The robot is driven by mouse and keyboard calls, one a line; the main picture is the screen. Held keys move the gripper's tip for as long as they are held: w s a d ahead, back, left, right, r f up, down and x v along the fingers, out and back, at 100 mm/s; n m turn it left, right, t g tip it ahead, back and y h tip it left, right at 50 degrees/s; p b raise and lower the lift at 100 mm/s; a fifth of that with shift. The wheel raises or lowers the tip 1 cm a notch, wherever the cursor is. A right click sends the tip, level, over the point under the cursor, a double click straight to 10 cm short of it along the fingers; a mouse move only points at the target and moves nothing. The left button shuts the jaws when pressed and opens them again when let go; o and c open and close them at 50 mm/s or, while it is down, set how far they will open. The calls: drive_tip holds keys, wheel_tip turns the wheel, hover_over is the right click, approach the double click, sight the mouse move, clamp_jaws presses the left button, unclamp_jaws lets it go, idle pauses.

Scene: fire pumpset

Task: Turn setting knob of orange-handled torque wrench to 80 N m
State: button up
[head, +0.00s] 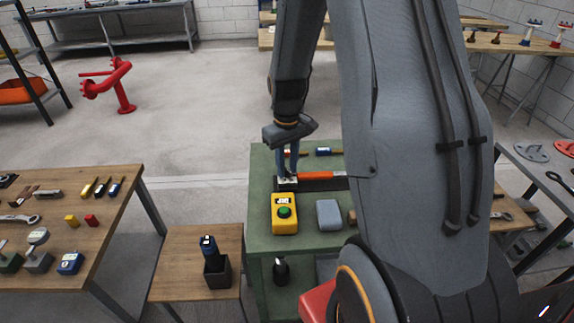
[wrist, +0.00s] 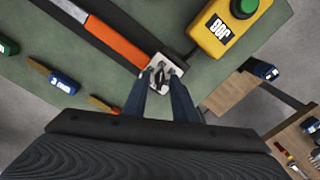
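The torque wrench's orange handle (head: 317,175) lies flat in a dark holder on the green table. The handle (wrist: 114,38) also shows in the wrist view, running to a pale metal block (wrist: 166,66) at its end. My gripper (head: 287,178) points down over that end. In the wrist view, the fingertips of my gripper (wrist: 161,76) are apart, at the block, with a small dark part (wrist: 159,82) between them. I cannot tell whether they touch it. The setting scale is not readable, and my arm hides the wrench's far right part in the head view.
A yellow box with a green button (head: 285,213) stands close in front of the wrench end. A grey-blue block (head: 329,214) sits beside it. Small blue-tipped tools (head: 323,152) lie behind. A low wooden table (head: 190,257) holds a dark cup. Open floor lies to the left.

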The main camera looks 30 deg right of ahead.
clamp_jaws()
idle(0.3)
drive_tip(key=m+p, duration=0.1)
drive_tip(key=m, duration=0.4)
drive_tip(key=shift+r+m+p, duration=0.1)
drive_tip(key=shift+m+p, duration=0.2)
drive_tip(key=shift+p, duration=0.1)
drive_tip(key=m+p, duration=0.1)
drive_tip(key=m, duration=0.5)
idle(0.5)
unclamp_jaws()
